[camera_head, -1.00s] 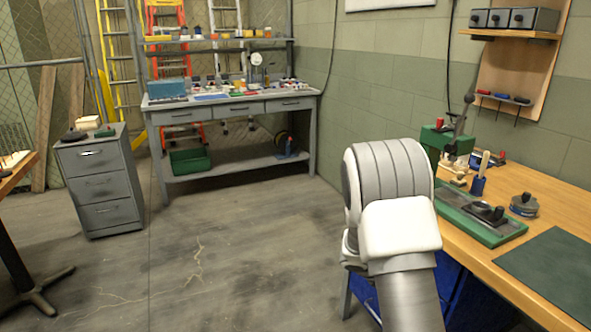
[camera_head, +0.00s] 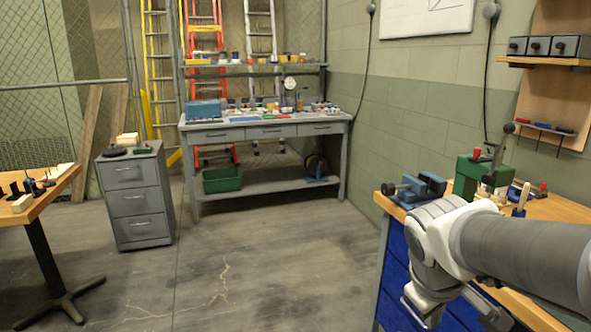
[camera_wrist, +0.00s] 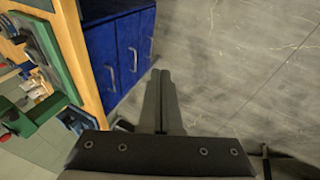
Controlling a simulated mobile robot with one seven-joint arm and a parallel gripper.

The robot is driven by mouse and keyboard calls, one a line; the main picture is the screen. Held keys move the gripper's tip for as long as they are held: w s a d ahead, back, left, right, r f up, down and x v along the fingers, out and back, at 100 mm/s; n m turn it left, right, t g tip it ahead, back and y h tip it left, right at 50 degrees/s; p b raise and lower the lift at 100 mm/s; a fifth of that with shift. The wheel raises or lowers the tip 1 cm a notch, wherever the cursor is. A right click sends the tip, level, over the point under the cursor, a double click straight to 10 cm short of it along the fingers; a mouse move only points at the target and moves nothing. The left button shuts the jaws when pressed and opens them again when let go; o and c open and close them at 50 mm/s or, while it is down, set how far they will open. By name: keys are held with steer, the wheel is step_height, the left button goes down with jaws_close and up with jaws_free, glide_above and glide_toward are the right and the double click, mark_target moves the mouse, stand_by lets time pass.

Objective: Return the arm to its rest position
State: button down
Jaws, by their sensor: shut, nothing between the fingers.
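My arm (camera_head: 520,245) comes in from the right edge in the head view and bends down at a white wrist joint, in front of the wooden workbench's near edge. My gripper (camera_wrist: 160,74) shows in the wrist view as two dark fingers lying together, shut with nothing between them. It points past the workbench's blue drawers (camera_wrist: 128,50) over bare grey floor. In the head view the fingers cannot be made out clearly beneath the wrist.
The wooden workbench on the right holds a blue vise (camera_head: 428,184) and a green machine (camera_head: 470,178). A grey drawer cabinet (camera_head: 137,198) and a wooden table (camera_head: 62,183) stand left. A grey bench (camera_head: 265,133) stands at the back. The middle floor (camera_head: 260,265) is clear.

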steer(key=s+a+r+m+t+y+p, duration=0.1)
steer(key=s+a+r+m+t+y, duration=0.25)
steer(key=s+a, duration=0.5)
step_height(320, 180, up, 18)
steer(key=m+g+p, duration=0.1)
steer(key=p, duration=1.7)
steer(key=shift+s+d+g, duration=0.3)
steer(key=shift+d+g, duration=0.05)
steer(key=shift+d, duration=0.05)
steer(key=shift+r, duration=0.1)
